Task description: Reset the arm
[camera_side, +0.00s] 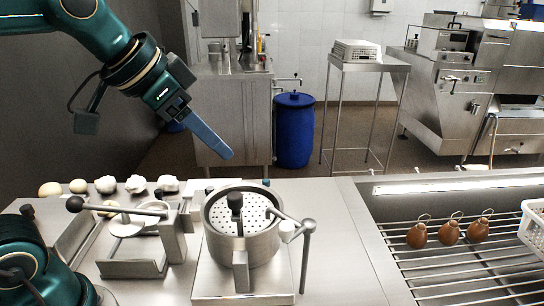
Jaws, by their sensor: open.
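My gripper (222,146) is at the end of my teal and black arm, above the work table at the left of the side view. It points down and to the right, with its blue finger in the air up and left of a round metal pot. The jaws are open and nothing shows between them; one finger hides the other from this side. It touches nothing.
The metal pot (248,244) with a perforated plate and handles stands on the steel table. Left of it is a lever press (142,250), with garlic bulbs (137,184) behind. Right are brown round items (449,232) on a rack and a white perforated basket (534,225).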

